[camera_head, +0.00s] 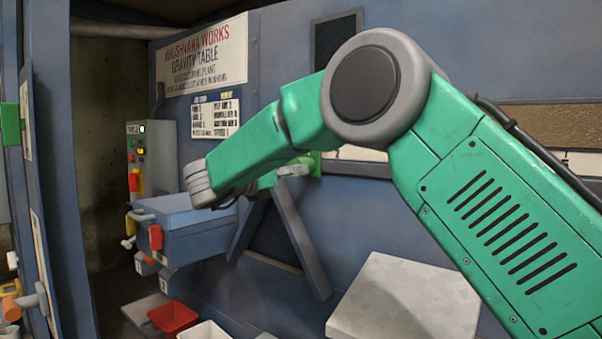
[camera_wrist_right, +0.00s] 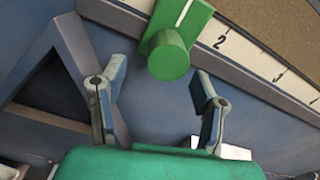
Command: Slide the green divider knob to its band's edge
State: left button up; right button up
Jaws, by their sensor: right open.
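The green divider knob (camera_wrist_right: 168,60) is a round knob on a green block with a white line. The block sits on a white numbered scale (camera_wrist_right: 245,50) where "2" and "3" are readable. My right gripper (camera_wrist_right: 160,82) is open, with one finger on each side of the knob's near end. The knob lies a little beyond and between the fingertips, and contact cannot be seen. In the head view the green divider block (camera_head: 315,163) shows just right of my right gripper (camera_head: 294,170), which is partly hidden by my forearm. My left gripper is out of view.
A tan deck (camera_wrist_right: 285,25) lies beyond the scale. A blue hopper box (camera_head: 185,228) with a red handle is at the left. A control box (camera_head: 150,160) stands behind it. A red bin (camera_head: 173,318) and a pale slab (camera_head: 405,300) are below.

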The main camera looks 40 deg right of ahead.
jog(key=v, duration=0.4)
jog(key=shift+s+a+f, duration=0.1)
jog(key=shift+s+f, duration=0.1)
jog(key=shift+f, duration=0.1)
jog(key=shift+a+r, duration=0.1)
jog(key=shift+a, duration=0.3)
